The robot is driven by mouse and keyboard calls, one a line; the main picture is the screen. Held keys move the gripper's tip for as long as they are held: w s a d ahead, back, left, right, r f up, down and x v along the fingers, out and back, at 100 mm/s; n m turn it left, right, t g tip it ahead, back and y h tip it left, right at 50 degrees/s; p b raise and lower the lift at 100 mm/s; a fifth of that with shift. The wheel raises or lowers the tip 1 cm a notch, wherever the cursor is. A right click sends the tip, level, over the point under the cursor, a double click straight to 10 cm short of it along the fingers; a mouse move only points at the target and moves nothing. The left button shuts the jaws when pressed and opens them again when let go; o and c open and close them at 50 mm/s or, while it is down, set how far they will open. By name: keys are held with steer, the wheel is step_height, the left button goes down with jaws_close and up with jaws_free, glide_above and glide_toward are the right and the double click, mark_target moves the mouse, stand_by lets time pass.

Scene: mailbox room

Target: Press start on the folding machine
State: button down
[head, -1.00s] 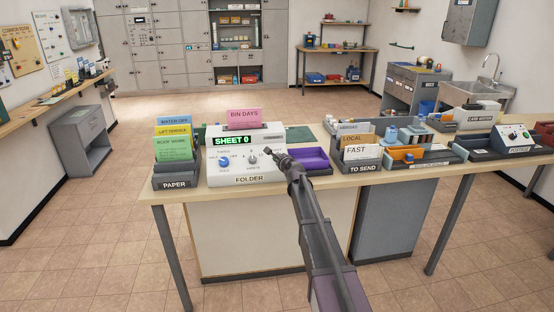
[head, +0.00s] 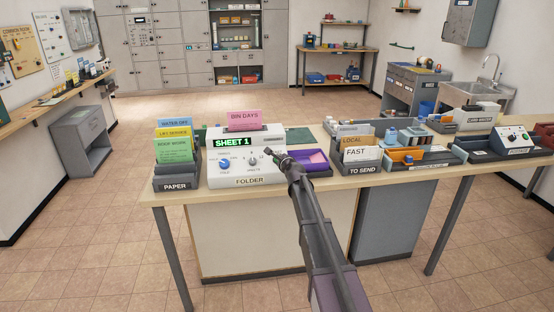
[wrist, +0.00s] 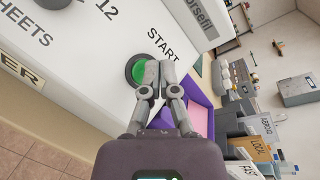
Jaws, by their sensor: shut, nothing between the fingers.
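The white folding machine (head: 218,170), labelled FOLDER, stands on the table. Its display (head: 232,142) reads SHEET 1, and a pink BIN DAYS sheet (head: 245,119) stands in its top. The round green start button (wrist: 139,71) shows in the wrist view beside the word START, in a dark ring. My gripper (wrist: 152,72) is shut and empty, with its fingertips at the button and covering its right part. In the head view my gripper (head: 272,153) is at the right of the machine's front. A pink folded sheet (head: 317,156) lies in the purple tray (head: 300,168).
A PAPER rack (head: 175,183) with coloured sheets stands left of the machine. A TO SEND rack (head: 362,167) stands to the right, with more trays beyond it. The tiled floor in front of the table is clear.

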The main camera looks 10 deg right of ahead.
steer(key=shift+r, duration=0.1)
stand_by(0.3)
steer(key=s+r+p, duration=0.1)
steer(key=r+p, duration=0.1)
steer(key=s+r+p, duration=0.1)
steer(key=r+p, duration=0.1)
steer(key=shift+s, duration=0.4)
stand_by(0.6)
steer(key=s+a+f+n+g+y+p, duration=0.15)
steer(key=s+f+n+g, duration=0.25)
steer(key=s+n, duration=0.45)
steer(key=s+a+f+n+g+p, duration=0.2)
steer(key=s+a+f+n+g, duration=0.3)
steer(key=s, duration=0.7)
steer(key=s+d+n+g+h, duration=0.1)
steer(key=s+d+n+g, duration=0.1)
steer(key=s, duration=0.5)
steer(key=s+d+n+g+h+p, duration=0.1)
steer(key=s+d+n+g, duration=0.1)
steer(key=s+n, duration=0.3)
steer(key=s+d+n+g+h+p, duration=0.1)
steer(key=s+d+n+g, duration=0.1)
steer(key=s, duration=0.9)
steer(key=shift+s+f+n+g+h, duration=0.25)
steer(key=shift+f+n+g+h, duration=0.15)
steer(key=shift+n, duration=0.35)
